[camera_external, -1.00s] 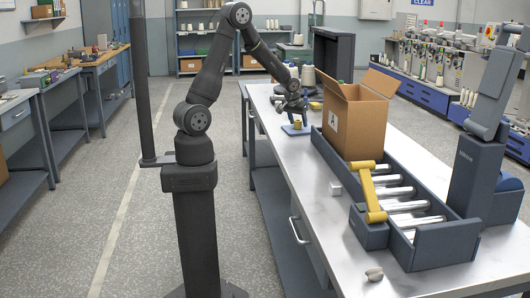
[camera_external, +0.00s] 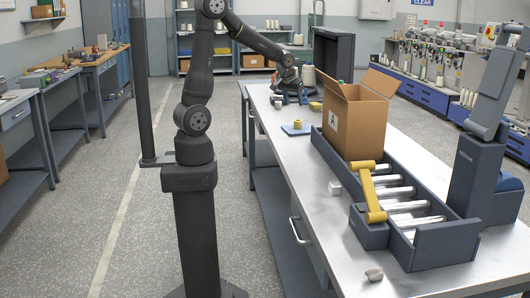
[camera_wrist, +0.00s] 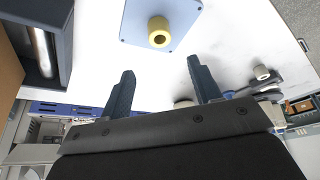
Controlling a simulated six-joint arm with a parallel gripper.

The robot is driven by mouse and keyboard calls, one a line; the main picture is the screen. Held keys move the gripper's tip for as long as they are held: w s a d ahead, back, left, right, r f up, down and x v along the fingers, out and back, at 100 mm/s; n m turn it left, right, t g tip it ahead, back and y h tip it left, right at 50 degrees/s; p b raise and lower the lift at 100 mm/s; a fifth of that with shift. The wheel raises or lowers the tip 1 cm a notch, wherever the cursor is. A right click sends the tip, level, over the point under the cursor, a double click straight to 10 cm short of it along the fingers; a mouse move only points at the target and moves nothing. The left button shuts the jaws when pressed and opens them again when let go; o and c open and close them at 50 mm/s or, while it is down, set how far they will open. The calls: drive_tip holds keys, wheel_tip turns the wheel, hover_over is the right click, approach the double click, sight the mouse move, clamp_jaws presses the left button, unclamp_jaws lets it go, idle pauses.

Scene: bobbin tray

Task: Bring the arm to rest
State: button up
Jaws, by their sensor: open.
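My gripper (camera_external: 287,98) hangs above the far part of the workbench (camera_external: 276,163). In the wrist view its two fingers (camera_wrist: 162,92) stand apart with nothing between them. A yellow bobbin (camera_external: 297,124) stands on a blue tray (camera_external: 289,131), nearer the camera than my gripper and apart from it. In the wrist view the bobbin (camera_wrist: 159,32) stands upright on the tray (camera_wrist: 131,34), ahead of my open fingers.
A cardboard box (camera_external: 355,134) stands on a roller conveyor (camera_external: 437,250) with a yellow bar (camera_external: 371,192). A small white block (camera_external: 335,188) and a greyish lump (camera_external: 374,274) lie on the bench. Several spools stand near my gripper at the far end.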

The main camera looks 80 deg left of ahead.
sight(299, 121)
drive_tip(key=x, duration=1.2)
drive_tip(key=shift+f, duration=0.3)
drive_tip(key=shift+r, duration=1.3)
drive_tip(key=shift+f, duration=0.1)
